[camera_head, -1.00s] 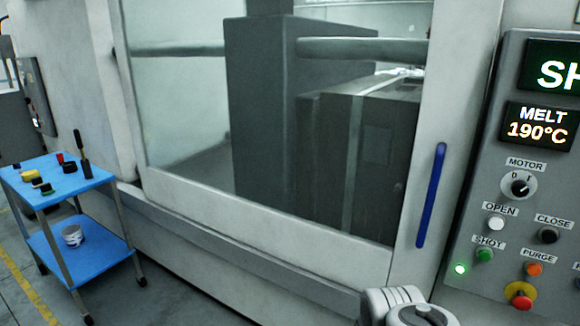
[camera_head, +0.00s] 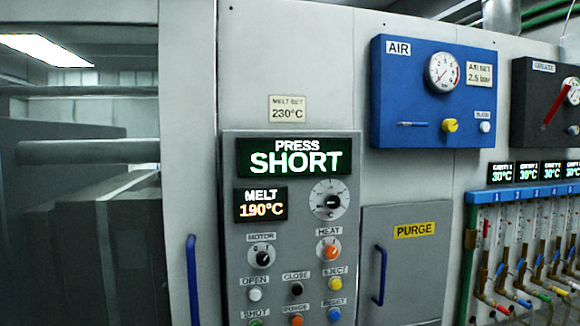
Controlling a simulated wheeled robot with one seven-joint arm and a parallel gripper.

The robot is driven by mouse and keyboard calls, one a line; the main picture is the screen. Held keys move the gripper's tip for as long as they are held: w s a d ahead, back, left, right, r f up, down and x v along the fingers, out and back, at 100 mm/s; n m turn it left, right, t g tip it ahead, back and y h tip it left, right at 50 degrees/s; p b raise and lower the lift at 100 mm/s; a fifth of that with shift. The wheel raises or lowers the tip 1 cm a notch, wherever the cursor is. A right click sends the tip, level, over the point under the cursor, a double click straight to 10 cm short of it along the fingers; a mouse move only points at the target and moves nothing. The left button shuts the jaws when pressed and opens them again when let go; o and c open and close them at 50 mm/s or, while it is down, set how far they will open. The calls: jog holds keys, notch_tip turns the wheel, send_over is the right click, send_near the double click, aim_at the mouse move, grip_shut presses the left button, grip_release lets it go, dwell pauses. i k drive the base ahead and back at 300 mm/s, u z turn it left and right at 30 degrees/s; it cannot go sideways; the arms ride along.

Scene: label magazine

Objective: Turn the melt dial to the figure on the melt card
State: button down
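The melt card (camera_head: 289,108) is a small cream plate above the control panel and reads "MELT SET 230°C". The melt display (camera_head: 261,205) on the panel reads 190°C. The melt dial (camera_head: 329,199) is a round silver scale with a dark centre knob, right of that display. Its scale figures are too small to read. My gripper is not in view.
The panel (camera_head: 230,230) also has a PRESS SHORT screen (camera_head: 294,157), a motor knob (camera_head: 262,256), an orange heat knob (camera_head: 330,251) and several buttons. Blue handles flank the panel (camera_head: 192,278) (camera_head: 380,275). A blue air box (camera_head: 400,100) hangs at upper right.

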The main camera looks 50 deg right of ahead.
aim_at(332, 201)
jog(key=z, duration=1.4)
